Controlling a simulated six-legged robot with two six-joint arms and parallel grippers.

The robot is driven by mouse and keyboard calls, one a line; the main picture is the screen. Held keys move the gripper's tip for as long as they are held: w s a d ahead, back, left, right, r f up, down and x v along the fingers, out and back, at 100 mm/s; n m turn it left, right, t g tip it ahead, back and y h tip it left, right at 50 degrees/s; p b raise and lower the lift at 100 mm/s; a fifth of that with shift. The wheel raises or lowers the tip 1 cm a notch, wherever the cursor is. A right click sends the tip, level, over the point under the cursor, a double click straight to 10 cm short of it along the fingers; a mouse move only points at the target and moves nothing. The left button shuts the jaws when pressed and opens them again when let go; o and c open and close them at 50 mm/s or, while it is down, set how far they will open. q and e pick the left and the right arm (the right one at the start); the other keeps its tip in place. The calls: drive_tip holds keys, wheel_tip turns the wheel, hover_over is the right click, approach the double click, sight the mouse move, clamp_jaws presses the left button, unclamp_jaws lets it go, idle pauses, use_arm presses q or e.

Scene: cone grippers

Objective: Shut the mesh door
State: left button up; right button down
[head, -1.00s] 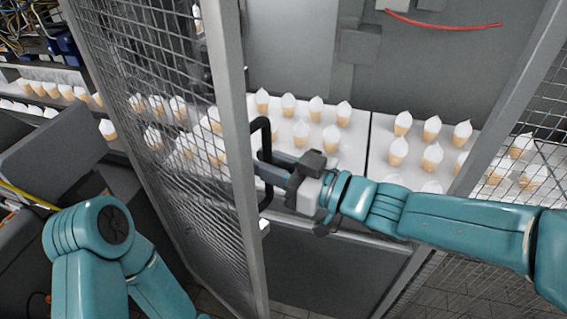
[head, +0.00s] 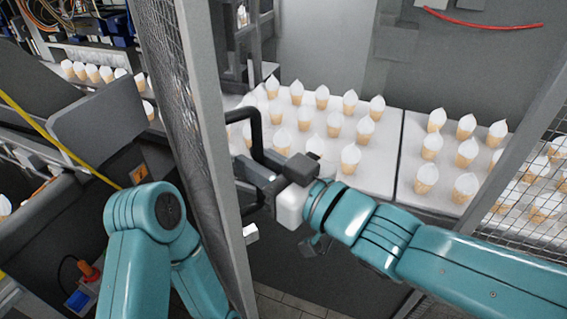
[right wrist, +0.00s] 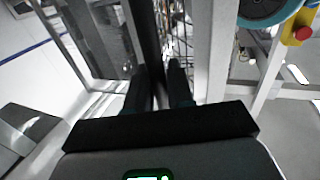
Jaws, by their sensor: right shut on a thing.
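The mesh door (head: 172,75) stands open and is seen steeply from the side, with its grey edge post (head: 222,190) nearest the opening. Its black bar handle (head: 256,132) is on the opening side of that post. My right gripper (head: 250,178) comes in from the right and is shut on the handle's lower part. In the right wrist view the two dark fingers (right wrist: 158,88) close around a dark upright bar, the handle (right wrist: 150,45). Of my left arm only teal links show; its gripper is out of view.
Behind the opening, white-topped cones stand in rows on a pale tray (head: 380,178). A grey frame post (head: 520,140) with fixed mesh bounds the opening at right. Dark machinery with a yellow cable (head: 60,145) lies left of the door.

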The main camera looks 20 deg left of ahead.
drive_tip(key=shift+s+a+r, duration=0.2)
drive_tip(key=shift+s+a, duration=0.25)
drive_tip(key=shift+s, duration=0.15)
drive_tip(key=c, duration=1.2)
unclamp_jaws()
drive_tip(key=shift+w+d, duration=0.1)
drive_tip(key=shift+o, duration=0.2)
drive_tip(key=shift+f, duration=0.1)
drive_tip(key=shift+f, duration=0.1)
drive_tip(key=v, duration=1.6)
drive_tip(key=shift+s+d+p, duration=0.2)
drive_tip(key=shift+s+p, duration=0.05)
drive_tip(key=shift+p, duration=0.05)
